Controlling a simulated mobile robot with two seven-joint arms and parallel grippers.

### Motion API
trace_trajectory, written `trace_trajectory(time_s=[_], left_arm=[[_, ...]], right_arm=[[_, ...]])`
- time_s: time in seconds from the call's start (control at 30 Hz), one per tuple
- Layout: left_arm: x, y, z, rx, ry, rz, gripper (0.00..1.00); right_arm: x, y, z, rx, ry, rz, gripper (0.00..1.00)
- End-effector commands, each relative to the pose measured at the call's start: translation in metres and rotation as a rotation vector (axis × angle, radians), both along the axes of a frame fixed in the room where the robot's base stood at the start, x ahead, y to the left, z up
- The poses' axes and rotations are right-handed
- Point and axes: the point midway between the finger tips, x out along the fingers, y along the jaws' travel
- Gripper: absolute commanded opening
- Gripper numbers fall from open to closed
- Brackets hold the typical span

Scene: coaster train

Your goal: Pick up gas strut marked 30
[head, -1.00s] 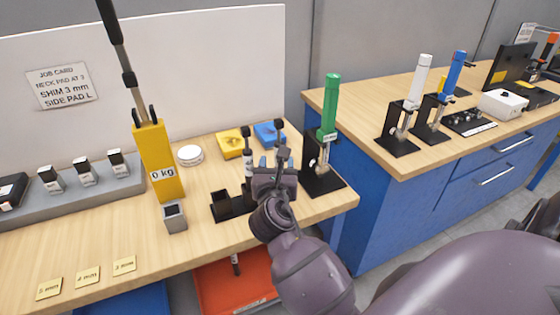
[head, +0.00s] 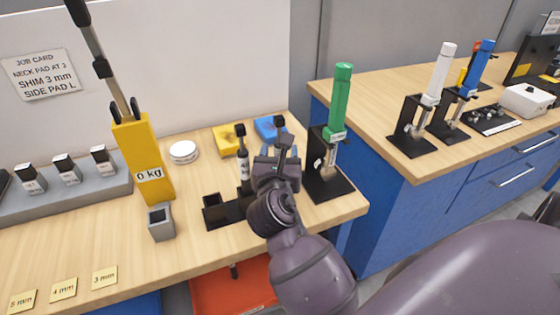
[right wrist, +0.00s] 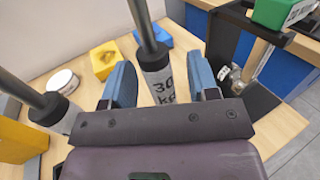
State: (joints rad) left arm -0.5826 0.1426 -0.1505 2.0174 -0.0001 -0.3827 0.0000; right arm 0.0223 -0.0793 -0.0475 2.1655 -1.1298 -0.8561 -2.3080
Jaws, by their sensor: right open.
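The gas strut marked 30 (right wrist: 163,82) stands upright, with a dark rod and a light label reading 30 kg. In the head view only its black top end (head: 279,122) shows clearly above my right gripper (head: 281,160), which hides the rest. In the right wrist view my right gripper (right wrist: 160,80) is open, its two blue fingers on either side of the strut's label. The fingers look apart from the strut. A second strut (head: 243,170) stands to the left in the black holder (head: 217,216). My left gripper is not in view.
A yellow gauge reading 0 kg (head: 145,165) and a grey square cup (head: 161,224) stand left of the holder. A green clamp (head: 340,100) on a black stand is close on the right. Yellow (head: 226,138) and blue (head: 268,127) blocks lie behind. The front tabletop is mostly clear.

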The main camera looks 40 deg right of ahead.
Motion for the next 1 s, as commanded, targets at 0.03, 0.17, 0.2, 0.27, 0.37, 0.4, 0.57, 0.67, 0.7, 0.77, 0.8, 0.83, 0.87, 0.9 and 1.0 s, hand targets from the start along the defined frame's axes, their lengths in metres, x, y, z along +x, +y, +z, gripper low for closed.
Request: trace_trajectory(time_s=[0.03, 0.17, 0.2, 0.27, 0.37, 0.4, 0.57, 0.67, 0.7, 0.77, 0.8, 0.83, 0.87, 0.9, 1.0], left_arm=[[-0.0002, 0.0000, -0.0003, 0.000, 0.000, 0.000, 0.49], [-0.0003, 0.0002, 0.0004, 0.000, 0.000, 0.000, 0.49], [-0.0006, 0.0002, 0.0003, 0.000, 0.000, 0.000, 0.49], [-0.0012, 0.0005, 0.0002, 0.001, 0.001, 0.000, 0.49], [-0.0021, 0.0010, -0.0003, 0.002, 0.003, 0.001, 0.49], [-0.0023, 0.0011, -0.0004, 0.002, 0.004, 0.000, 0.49], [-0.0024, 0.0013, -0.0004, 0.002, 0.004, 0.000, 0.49], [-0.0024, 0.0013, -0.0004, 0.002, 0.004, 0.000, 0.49], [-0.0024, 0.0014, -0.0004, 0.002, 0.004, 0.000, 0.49], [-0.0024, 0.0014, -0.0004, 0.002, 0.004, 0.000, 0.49], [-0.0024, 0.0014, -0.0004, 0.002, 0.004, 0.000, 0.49], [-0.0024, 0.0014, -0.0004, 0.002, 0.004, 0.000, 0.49], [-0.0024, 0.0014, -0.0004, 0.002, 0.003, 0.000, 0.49], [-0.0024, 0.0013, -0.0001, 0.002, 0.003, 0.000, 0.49], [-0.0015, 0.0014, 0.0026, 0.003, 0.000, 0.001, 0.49]], right_arm=[[-0.0001, 0.0005, -0.0001, 0.000, 0.000, 0.000, 0.54], [-0.0002, 0.0006, 0.0005, 0.001, -0.001, 0.000, 0.54], [-0.0002, 0.0006, 0.0006, 0.001, -0.001, 0.000, 0.54], [-0.0001, 0.0005, 0.0006, 0.000, -0.001, 0.000, 0.54], [-0.0002, 0.0004, 0.0005, 0.000, -0.001, 0.000, 0.42], [-0.0002, 0.0004, 0.0005, 0.000, -0.001, 0.000, 0.36], [-0.0002, 0.0003, 0.0004, -0.001, -0.001, 0.000, 0.11], [-0.0002, 0.0003, 0.0004, -0.001, -0.001, 0.000, 0.00], [-0.0001, 0.0003, 0.0010, -0.001, -0.002, 0.000, 0.00], [-0.0001, 0.0003, 0.0010, -0.001, -0.002, 0.000, 0.00], [-0.0001, 0.0003, 0.0010, -0.001, -0.002, 0.000, 0.00], [-0.0001, 0.0003, 0.0010, -0.001, -0.002, 0.000, 0.00], [-0.0001, 0.0003, 0.0010, -0.001, -0.002, 0.000, 0.00], [-0.0002, 0.0003, 0.0014, -0.001, -0.002, 0.000, 0.00], [0.0000, 0.0003, 0.0063, 0.000, -0.005, 0.000, 0.00]])
